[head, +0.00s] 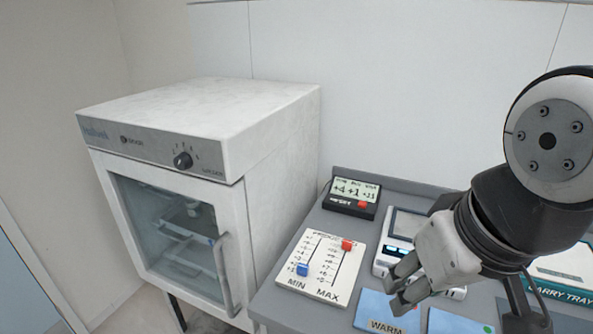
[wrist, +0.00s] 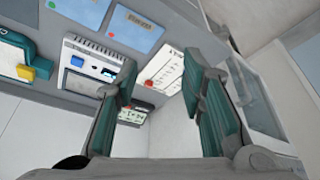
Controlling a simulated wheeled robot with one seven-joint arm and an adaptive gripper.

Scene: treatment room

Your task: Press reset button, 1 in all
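In the wrist view the unit (wrist: 137,111) shows between my fingers, upside down and partly covered by the left finger. My gripper (head: 394,290) is open and empty, its two fingers apart. In the head view it hangs over the front middle of the table, in front and to the right of the display unit. I see no contact with the button.
A white slider panel (head: 316,277) marked MIN and MAX, with blue and red knobs, lies left of my gripper. A white device (head: 381,264) stands partly behind it. Blue cards (head: 372,313) lie at the front. A white glass-door cabinet (head: 200,130) stands left; a wall is behind.

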